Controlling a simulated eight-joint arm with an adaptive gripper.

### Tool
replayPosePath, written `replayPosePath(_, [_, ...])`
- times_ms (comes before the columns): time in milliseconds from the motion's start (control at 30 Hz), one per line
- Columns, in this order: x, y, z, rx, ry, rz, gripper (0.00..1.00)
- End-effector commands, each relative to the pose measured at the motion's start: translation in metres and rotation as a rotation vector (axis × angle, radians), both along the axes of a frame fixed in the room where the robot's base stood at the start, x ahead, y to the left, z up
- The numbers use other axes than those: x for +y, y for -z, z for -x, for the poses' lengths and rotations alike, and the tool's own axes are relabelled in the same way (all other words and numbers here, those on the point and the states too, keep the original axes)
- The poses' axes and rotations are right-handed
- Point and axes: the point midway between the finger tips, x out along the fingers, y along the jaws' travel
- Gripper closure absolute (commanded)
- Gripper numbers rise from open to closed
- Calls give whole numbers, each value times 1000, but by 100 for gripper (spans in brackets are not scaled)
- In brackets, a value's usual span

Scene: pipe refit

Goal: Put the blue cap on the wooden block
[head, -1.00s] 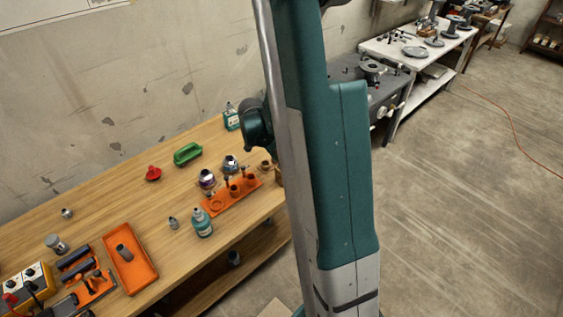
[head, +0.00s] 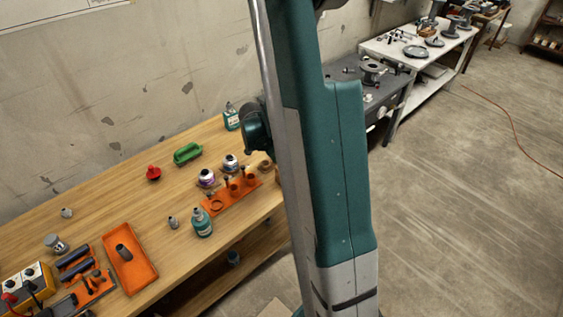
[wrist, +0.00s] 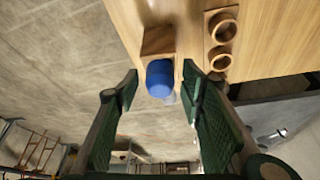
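The blue cap (wrist: 160,80) shows in the wrist view, between the two green fingertips of my gripper (wrist: 159,84). The fingers are apart, with a narrow gap on each side of the cap. The wooden block (wrist: 157,41) is at the table's edge, just beyond the cap in the picture. The cap overlaps the block's near side in this view, and I cannot tell whether they touch. In the head view my arm hides the gripper and the cap, and I cannot make out the block.
A wooden holder with round openings (wrist: 208,45) lies right of the block. Open floor lies beyond the table edge.

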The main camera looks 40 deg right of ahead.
Motion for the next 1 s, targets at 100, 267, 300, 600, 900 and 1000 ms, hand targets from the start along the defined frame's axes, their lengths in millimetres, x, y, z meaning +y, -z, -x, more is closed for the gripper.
replayPosePath(100, [0, 0, 0, 0, 0, 0, 61])
replayPosePath(267, [0, -1, 0, 0, 0, 0, 61])
replayPosePath(300, [0, -2, 0, 0, 0, 0, 61])
replayPosePath(600, [6, -19, -2, 0, 0, 0, 61])
replayPosePath(900, [20, -52, -5, -1, -1, 0, 61])
replayPosePath(1000, [24, -63, -6, -1, -1, 0, 61])
